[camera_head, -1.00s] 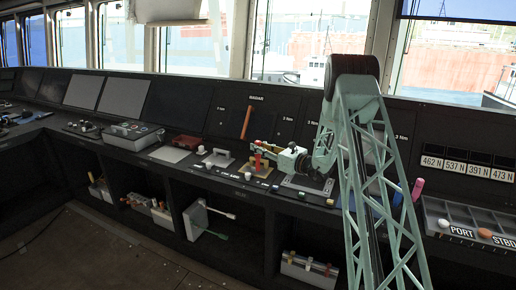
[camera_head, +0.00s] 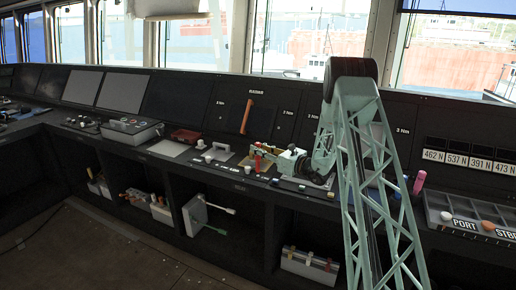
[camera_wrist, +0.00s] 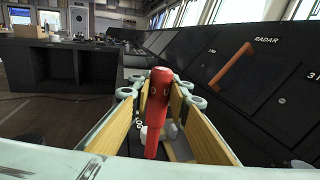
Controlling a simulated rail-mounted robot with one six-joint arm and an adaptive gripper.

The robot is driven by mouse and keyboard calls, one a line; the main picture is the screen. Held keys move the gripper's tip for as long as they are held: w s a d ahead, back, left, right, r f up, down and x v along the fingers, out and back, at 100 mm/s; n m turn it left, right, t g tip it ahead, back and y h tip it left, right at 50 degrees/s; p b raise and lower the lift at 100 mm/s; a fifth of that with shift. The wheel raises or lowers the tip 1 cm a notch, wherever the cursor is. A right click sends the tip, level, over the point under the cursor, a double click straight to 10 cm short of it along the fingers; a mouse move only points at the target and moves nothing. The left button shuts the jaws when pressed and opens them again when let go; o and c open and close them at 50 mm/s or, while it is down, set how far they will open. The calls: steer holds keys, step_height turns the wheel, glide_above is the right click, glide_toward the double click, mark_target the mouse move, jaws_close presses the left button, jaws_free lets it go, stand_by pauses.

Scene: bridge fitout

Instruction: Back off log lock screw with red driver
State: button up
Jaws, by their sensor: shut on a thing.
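My gripper (camera_wrist: 158,88) is shut on the red driver (camera_wrist: 157,112), whose handle stands roughly upright between the yellow-tan finger pads in the wrist view. In the head view my gripper (camera_head: 268,157) is low over the front console top, with the red driver (camera_head: 258,160) showing small at its tip. The driver's lower end is hidden, so I cannot tell whether it touches anything. I cannot make out the log lock screw in either view.
An orange bar handle (camera_head: 247,116) is on the RADAR panel to the right in the wrist view. A white handle (camera_head: 217,152) stands on the console left of my gripper. A grey divided tray (camera_head: 475,212) lies at the right. Open shelves lie below the console.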

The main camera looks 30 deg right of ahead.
mark_target(258, 143)
steer(key=shift+f+b, duration=0.4)
steer(key=shift+f, duration=0.45)
steer(key=shift+f+b, duration=0.5)
steer(key=shift+b, duration=0.05)
stand_by(3.0)
steer(key=shift+r, duration=0.25)
stand_by(1.7)
steer(key=shift+r, duration=0.15)
steer(key=shift+r+p, duration=0.8)
steer(key=shift+r, duration=2.05)
